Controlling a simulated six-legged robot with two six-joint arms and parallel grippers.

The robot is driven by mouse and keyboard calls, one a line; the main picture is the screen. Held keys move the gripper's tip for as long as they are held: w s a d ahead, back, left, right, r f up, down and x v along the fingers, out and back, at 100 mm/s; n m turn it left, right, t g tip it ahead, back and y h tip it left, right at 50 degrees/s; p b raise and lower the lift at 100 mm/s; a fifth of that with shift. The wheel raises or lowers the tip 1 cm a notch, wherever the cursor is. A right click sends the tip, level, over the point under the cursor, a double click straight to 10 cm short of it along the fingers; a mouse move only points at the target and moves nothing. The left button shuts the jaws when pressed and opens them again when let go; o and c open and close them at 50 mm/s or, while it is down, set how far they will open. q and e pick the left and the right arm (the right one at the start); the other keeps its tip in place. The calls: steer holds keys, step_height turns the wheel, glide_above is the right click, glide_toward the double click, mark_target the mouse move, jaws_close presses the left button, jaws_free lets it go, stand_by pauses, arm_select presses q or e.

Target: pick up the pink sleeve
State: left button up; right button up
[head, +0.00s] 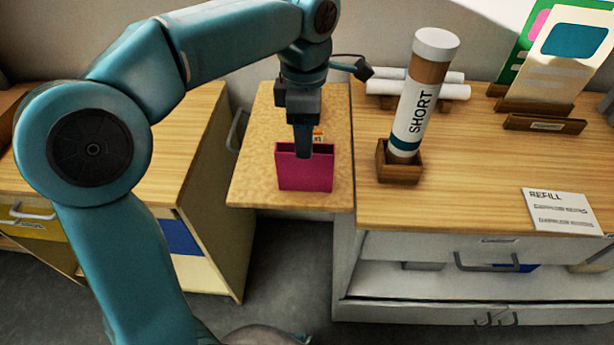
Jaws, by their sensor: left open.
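The pink sleeve (304,174) is a small magenta open-topped box shape. It stands upright on a light speckled board (257,170) between two wooden-topped cabinets. My left gripper (304,150) points down from above, with its fingertips at the sleeve's open top. The fingertips are partly hidden by the sleeve's front wall, so I cannot tell whether they touch it. The left gripper is open. My right gripper is not in view.
To the right, a tube marked SHORT (417,105) stands in a wooden holder (399,163), with white rolls (447,90) behind it. A REFILL card (560,210) lies on the right cabinet top (455,195). Upright cards (565,65) stand at back right. The left cabinet top (190,150) looks clear.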

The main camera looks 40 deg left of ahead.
mark_target(305, 169)
arm_select(q)
steer(key=shift+s+d+f+b, duration=0.1)
steer(key=shift+s+f+b, duration=0.1)
steer(key=shift+f, duration=1.2)
steer(key=shift+s+d+f+b, duration=0.1)
steer(key=shift+f+b, duration=0.1)
steer(key=shift+f, duration=1.2)
jaws_close()
